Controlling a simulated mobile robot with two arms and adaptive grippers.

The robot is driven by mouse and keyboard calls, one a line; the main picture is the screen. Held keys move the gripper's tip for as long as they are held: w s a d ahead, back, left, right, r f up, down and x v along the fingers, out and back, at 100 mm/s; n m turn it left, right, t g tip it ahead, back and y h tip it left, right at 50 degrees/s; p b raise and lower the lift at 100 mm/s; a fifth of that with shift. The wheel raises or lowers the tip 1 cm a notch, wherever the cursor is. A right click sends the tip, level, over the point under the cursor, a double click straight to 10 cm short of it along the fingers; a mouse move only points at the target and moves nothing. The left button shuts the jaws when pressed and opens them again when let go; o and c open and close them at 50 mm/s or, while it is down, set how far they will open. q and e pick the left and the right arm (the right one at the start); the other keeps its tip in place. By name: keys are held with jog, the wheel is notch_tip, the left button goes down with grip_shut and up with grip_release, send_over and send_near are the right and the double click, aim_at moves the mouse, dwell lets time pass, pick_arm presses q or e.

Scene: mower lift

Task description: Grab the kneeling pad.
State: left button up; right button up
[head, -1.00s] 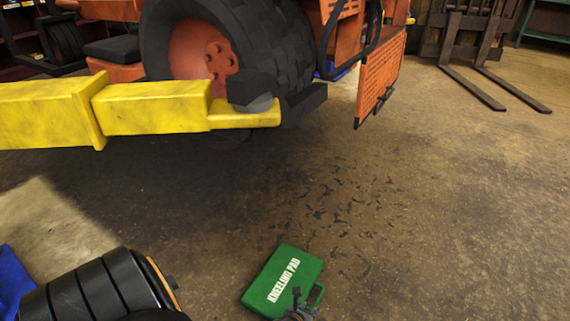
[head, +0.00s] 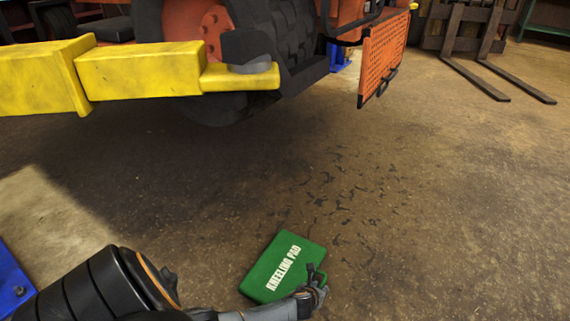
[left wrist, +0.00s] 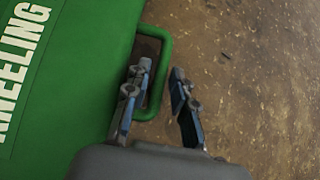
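The green kneeling pad (head: 279,270) with white lettering lies on the floor at the bottom middle of the head view. Its green loop handle (left wrist: 167,62) sticks out on its right side in the left wrist view. My left gripper (head: 316,287) is at the handle. In the left wrist view its two fingers (left wrist: 158,98) are apart, one inside the loop and one outside it, with the handle's bar between them. A gap shows between the bar and the outer finger. My right gripper is in neither view.
A yellow beam (head: 140,75) reaches in from the left above the floor, in front of a large black tyre (head: 285,45). An orange mesh panel (head: 383,58) hangs to its right. Forks (head: 478,72) lie at the back right. The floor right of the pad is clear.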

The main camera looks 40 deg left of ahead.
pick_arm(q)
jog(key=shift+w+f, duration=0.1)
jog(key=shift+w, duration=0.05)
jog(key=shift+c, duration=0.4)
grip_shut()
